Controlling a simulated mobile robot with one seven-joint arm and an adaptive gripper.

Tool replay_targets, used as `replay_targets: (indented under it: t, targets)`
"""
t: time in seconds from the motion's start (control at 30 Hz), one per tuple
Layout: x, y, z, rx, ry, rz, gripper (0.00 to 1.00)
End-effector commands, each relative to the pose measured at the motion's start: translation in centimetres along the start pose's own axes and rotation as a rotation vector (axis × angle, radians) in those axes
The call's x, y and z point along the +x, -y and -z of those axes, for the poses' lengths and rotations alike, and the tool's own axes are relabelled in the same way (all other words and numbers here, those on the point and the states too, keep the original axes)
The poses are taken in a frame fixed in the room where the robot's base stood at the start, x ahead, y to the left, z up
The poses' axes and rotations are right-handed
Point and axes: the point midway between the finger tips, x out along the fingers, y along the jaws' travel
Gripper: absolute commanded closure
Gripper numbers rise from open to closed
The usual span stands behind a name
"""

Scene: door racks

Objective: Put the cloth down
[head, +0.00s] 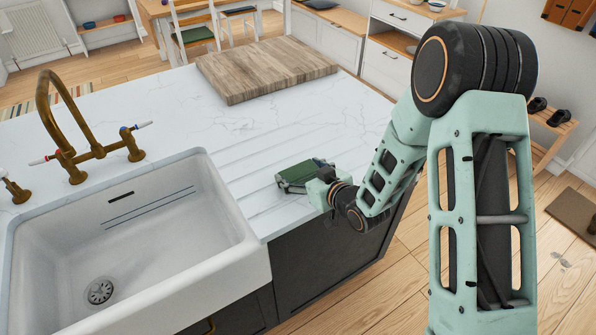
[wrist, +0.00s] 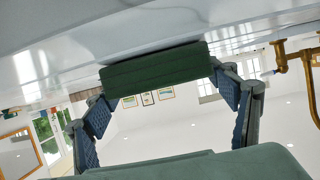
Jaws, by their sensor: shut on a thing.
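The dark green folded cloth (head: 295,178) is at the right-hand front part of the white marble counter, right of the sink. In the wrist view the cloth (wrist: 155,72) spans the space between my two finger pads, with the pale counter surface close along its upper edge. My gripper (head: 312,175) is low over the counter and shut on the cloth. It also shows in the wrist view (wrist: 168,84). I cannot tell whether the cloth touches the counter or hangs just above it.
A white sink (head: 130,240) with a brass tap (head: 75,135) lies to the left. A wooden board (head: 265,68) rests at the back of the counter. Bare counter (head: 200,115) lies between the board and the sink. The counter's right edge is close to my gripper.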

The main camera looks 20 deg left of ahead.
Motion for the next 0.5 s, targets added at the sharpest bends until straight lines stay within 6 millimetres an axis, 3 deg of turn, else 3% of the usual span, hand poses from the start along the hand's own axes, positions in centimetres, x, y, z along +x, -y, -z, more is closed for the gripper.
replay_targets:
  t: [0.27,0.3,0.43,0.5]
  targets:
    - [0.15,-0.01,-0.30,0.000,0.000,0.000,0.49]
    - [0.14,-0.01,-0.29,0.000,0.000,0.000,0.20]
    - [0.10,0.00,-0.20,0.000,0.000,0.000,0.06]
    - [0.10,-0.01,-0.20,0.000,0.001,0.000,0.04]
